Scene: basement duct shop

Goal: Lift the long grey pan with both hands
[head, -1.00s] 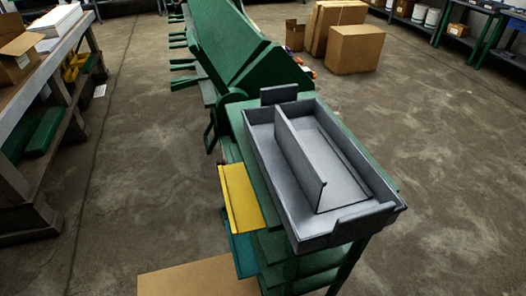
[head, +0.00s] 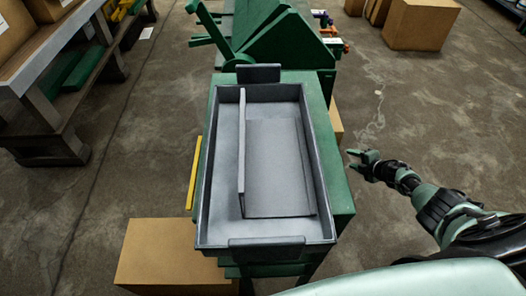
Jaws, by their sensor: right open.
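The long grey pan (head: 325,194) lies on top of a green stand (head: 342,205) in the middle of the head view. It has an upright tab at its far end and another at its near end. A thin grey divider (head: 241,150) stands lengthwise inside it, with a flat grey panel to its right. My right gripper (head: 357,160) is to the right of the stand, open and empty, clear of the pan. My left gripper is not in view.
A cardboard box (head: 165,255) sits on the floor at the near left of the stand. A green machine (head: 285,45) stands behind the pan. A workbench (head: 60,60) is at the left, and a cardboard box (head: 420,24) stands at the back right.

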